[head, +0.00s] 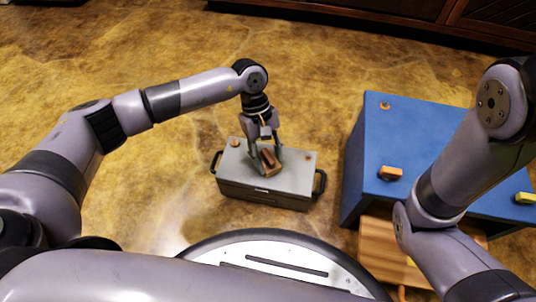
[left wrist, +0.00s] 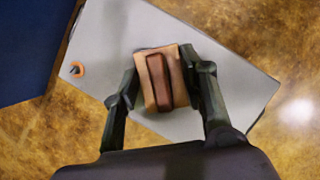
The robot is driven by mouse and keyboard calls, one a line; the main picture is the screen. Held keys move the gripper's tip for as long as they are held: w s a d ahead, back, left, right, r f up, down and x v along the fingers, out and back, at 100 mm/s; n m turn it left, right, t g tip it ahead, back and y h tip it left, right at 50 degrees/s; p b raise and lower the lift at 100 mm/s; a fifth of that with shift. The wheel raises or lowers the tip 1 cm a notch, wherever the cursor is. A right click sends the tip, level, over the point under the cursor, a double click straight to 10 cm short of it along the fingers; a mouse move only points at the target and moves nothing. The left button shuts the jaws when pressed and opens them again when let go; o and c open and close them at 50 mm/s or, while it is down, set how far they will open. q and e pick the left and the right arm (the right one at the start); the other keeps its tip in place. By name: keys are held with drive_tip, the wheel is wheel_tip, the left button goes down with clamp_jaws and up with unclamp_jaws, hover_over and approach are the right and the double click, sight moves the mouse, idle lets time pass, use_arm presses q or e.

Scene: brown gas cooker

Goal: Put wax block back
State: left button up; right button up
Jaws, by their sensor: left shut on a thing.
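A small tan block with a darker brown bar on its top, which looks like the wax block (head: 271,168), is at the grey lid of a box (head: 225,163) in the head view. My left gripper (head: 266,158) comes down from above and is shut on it, one finger on each side. The left wrist view shows the block (left wrist: 163,100) between the two dark fingers, with the lid (left wrist: 115,35) behind it. I cannot tell whether the block touches the lid. My right arm shows at the right, but its gripper is out of view.
The grey box has black side handles (head: 319,182) and orange round pieces on its lid (head: 308,157). A blue table (head: 430,135) at the right bears an orange block (head: 390,173) and a yellow piece (head: 525,198). A wooden piece (head: 376,240) stands before it. The floor left of the box is clear.

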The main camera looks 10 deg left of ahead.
use_arm(q)
drive_tip(key=shift+f, duration=0.2)
drive_tip(key=o, duration=1.1)
drive_tip(key=shift+r, duration=0.15)
drive_tip(key=v, duration=1.1)
drive_tip(key=shift+w+a+r, duration=0.1)
drive_tip(key=shift+a+r, duration=0.05)
drive_tip(key=shift+r, duration=0.2)
